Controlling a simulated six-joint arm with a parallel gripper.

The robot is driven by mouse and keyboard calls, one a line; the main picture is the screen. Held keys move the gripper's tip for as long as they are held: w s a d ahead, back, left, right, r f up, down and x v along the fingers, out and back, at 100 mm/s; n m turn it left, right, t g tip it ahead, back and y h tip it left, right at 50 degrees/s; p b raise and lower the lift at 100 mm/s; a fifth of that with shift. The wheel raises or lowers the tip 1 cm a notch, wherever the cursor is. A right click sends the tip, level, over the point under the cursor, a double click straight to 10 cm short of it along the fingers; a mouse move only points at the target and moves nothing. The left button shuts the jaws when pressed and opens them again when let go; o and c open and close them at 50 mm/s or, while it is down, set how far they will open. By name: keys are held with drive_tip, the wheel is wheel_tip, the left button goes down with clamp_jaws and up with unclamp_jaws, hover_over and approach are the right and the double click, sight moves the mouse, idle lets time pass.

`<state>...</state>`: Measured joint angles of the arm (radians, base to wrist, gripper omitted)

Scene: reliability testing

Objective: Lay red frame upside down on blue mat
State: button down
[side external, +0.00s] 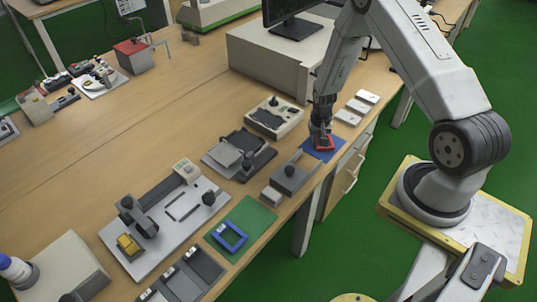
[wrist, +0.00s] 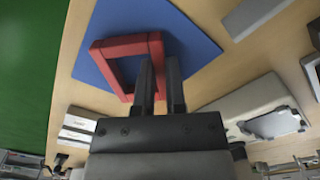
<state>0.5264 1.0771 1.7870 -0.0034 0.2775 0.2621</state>
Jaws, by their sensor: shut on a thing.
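The red frame (wrist: 124,45) is a square, open-centred piece; in the side view it is small (side external: 324,144). My gripper (wrist: 160,68) is shut on the right-hand bar of the frame in the wrist view. The side view shows my gripper (side external: 321,130) pointing down over the blue mat (side external: 312,152). The frame is over the mat, which also shows in the wrist view (wrist: 200,50). I cannot tell whether the frame touches the mat, or which face is up. The fingers hide part of the held bar.
A blue frame (side external: 230,237) lies on a green mat (side external: 260,217). Grey devices (side external: 240,155) and a beige box with a knob (side external: 273,117) stand left of the blue mat. Small white blocks (side external: 358,106) lie behind it. The table edge is close on the right.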

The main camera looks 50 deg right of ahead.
drive_tip(key=shift+f, duration=0.2)
drive_tip(key=c, duration=0.7)
unclamp_jaws()
drive_tip(key=shift+r, duration=0.1)
drive_tip(key=shift+r, duration=6)
drive_tip(key=s+a+r+n+t, duration=0.1)
drive_tip(key=s+a+r+n, duration=0.1)
drive_tip(key=a, duration=0.5)
drive_tip(key=s+a+r+n, duration=0.3)
drive_tip(key=a+r+n, duration=0.1)
drive_tip(key=a+r, duration=0.2)
drive_tip(key=s+a+r+n+t, duration=0.1)
drive_tip(key=s+a+r+n, duration=0.1)
drive_tip(key=a+r, duration=0.3)
drive_tip(key=shift+s+a+n+t, duration=0.15)
drive_tip(key=shift+s+a+n, duration=0.1)
drive_tip(key=shift+a, duration=0.45)
drive_tip(key=shift+s+a+n+t, duration=0.15)
drive_tip(key=shift+a+n, duration=0.1)
drive_tip(key=shift+a, duration=0.45)
